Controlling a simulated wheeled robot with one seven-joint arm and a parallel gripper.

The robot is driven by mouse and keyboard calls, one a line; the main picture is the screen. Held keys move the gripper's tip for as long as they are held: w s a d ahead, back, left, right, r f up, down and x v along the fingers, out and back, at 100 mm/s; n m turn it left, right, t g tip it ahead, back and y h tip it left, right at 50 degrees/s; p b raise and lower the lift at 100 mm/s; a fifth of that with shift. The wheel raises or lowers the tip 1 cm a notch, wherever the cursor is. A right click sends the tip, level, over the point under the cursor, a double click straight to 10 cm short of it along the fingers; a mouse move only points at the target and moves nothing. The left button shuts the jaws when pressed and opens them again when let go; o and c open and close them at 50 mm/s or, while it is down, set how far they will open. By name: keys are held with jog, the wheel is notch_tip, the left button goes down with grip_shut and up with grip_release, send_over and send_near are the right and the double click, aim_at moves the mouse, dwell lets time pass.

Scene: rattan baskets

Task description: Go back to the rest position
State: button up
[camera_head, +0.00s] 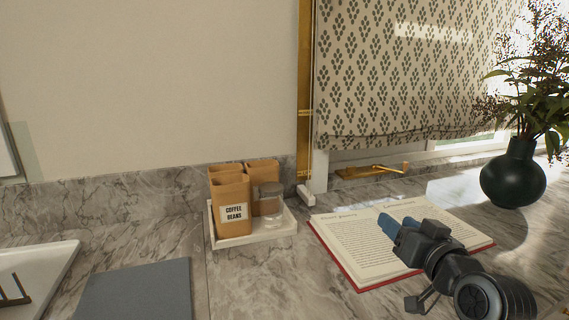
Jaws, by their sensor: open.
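My gripper (399,226) is at the right of the head view, its blue fingertips above the open book (345,245). The fingers are open and I see nothing between them. The arm comes in from the lower right and covers the book's right page in part. I cannot tell how high the gripper is above the pages.
A white tray (252,240) holds brown coffee bags (232,190) and a glass jar (270,204). A dark vase (513,178) with a leafy plant stands at the right. A grey board (135,293) and a white sink (40,270) are at the left.

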jog(key=shift+m+h, duration=0.4)
jog(key=shift+h, duration=0.3)
jog(key=s+f, duration=0.3)
jog(key=s, duration=0.1)
jog(key=s+f, duration=0.8)
jog(key=shift+s+a, duration=0.1)
jog(key=shift+s, duration=0.25)
jog(key=s+f+g+h, duration=0.1)
jog(key=s+f, duration=0.1)
jog(key=s, duration=1.1)
jog(key=s+f, duration=0.3)
jog(key=s, duration=1.1)
jog(key=s+r+n, duration=0.1)
jog(key=s+r, duration=0.5)
jog(key=s, duration=0.5)
jog(key=shift+a+n+g, duration=0.3)
jog(key=shift+n+g, duration=0.1)
